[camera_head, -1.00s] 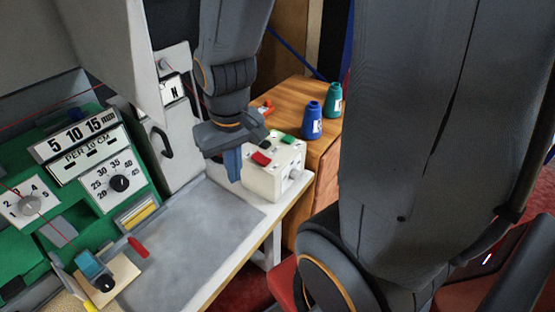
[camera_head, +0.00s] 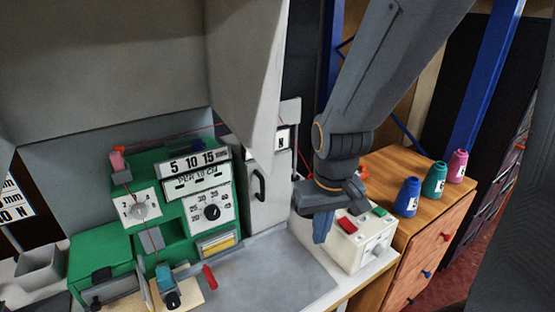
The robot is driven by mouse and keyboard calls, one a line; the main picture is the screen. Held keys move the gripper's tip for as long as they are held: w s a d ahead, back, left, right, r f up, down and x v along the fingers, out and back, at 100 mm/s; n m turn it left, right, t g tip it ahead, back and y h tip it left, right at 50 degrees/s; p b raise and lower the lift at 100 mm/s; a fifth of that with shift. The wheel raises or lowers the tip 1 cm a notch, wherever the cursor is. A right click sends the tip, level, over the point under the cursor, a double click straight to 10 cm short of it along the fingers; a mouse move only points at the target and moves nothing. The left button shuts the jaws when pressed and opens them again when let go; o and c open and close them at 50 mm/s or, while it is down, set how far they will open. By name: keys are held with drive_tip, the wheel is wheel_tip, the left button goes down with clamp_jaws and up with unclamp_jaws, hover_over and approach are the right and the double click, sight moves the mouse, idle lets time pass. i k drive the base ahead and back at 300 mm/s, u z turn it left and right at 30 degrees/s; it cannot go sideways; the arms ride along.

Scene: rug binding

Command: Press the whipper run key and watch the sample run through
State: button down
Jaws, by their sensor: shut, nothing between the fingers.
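The whipper is a green machine (camera_head: 158,252) on the bench at left, with white dial plates and a "5 10 15" scale. A white control box (camera_head: 364,252) sits at the bench's right end, with a red key (camera_head: 346,224), a green key (camera_head: 379,211) and a knob on its front. My gripper (camera_head: 322,232) is shut and empty, pointing down just left of the box. It looks apart from the keys, though its height above the bench is hard to tell. It hides part of the box's left side. Which key is the run key is not readable.
A wooden drawer cabinet (camera_head: 432,250) stands right of the bench, with blue (camera_head: 407,197), teal (camera_head: 434,180) and pink (camera_head: 457,166) thread cones on top. A grey mat (camera_head: 270,278) lies on the bench, mostly bare. A tall grey housing (camera_head: 262,200) stands behind it.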

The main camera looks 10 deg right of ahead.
sight(379, 210)
drive_tip(key=z, duration=1.1)
drive_tip(key=k, duration=1.25)
drive_tip(key=u, duration=2.2)
drive_tip(key=i, duration=0.5)
drive_tip(key=u, duration=0.05)
